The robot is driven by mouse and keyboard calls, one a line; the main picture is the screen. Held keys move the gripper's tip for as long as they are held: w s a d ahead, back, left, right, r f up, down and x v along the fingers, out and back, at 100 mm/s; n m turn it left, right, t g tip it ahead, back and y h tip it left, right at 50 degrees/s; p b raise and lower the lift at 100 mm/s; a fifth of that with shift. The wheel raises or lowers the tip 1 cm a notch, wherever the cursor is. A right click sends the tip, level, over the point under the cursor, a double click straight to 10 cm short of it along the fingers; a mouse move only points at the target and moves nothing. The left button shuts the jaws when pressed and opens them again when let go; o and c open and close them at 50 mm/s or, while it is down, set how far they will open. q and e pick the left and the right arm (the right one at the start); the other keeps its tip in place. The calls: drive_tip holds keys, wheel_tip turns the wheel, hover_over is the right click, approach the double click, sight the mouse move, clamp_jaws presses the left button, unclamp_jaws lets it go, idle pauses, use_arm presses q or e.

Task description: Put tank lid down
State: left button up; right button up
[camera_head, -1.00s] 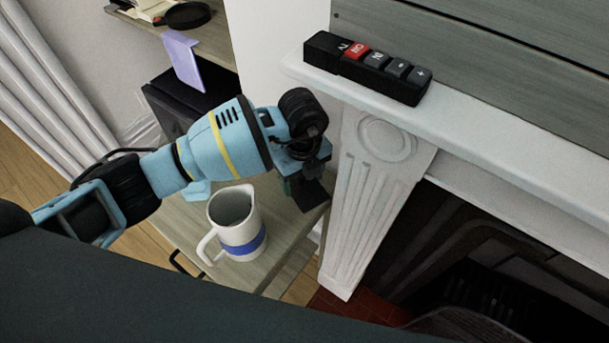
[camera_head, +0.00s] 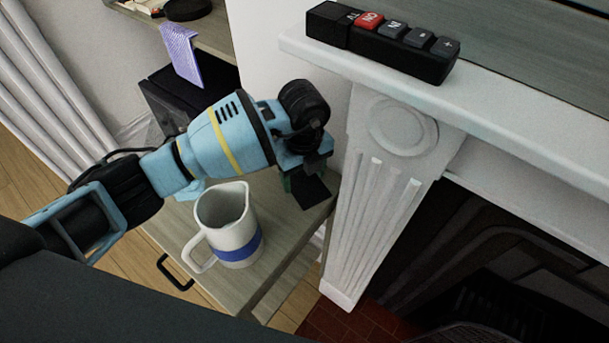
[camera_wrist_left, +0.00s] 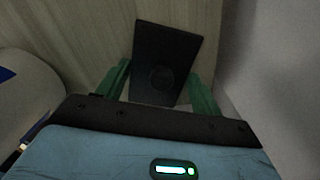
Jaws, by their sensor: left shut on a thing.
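The tank lid (camera_head: 312,190) is a dark flat rectangle. In the left wrist view the lid (camera_wrist_left: 166,55) lies between the green fingers and reaches out beyond them, with a faint round shape on its face. My left gripper (camera_head: 303,178) is shut on it over the right end of the small wooden side table, beside the white fireplace pilaster. The wrist hides part of the lid in the head view. I cannot tell if the lid touches the tabletop. My right gripper is not in view.
A white jug with a blue band (camera_head: 229,226) stands on the side table (camera_head: 262,281), close below my left wrist. The white fireplace (camera_head: 370,225) rises just right of the gripper. A black keyed bar (camera_head: 380,42) lies on the mantel. A dark box (camera_head: 165,100) is behind.

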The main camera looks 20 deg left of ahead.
sight(304, 172)
use_arm(q)
drive_tip(key=shift+r, duration=0.1)
drive_tip(key=o, duration=0.5)
drive_tip(key=shift+f, duration=0.2)
drive_tip(key=o, duration=0.5)
drive_tip(key=shift+r+p, duration=0.3)
drive_tip(key=shift+r, duration=3.65)
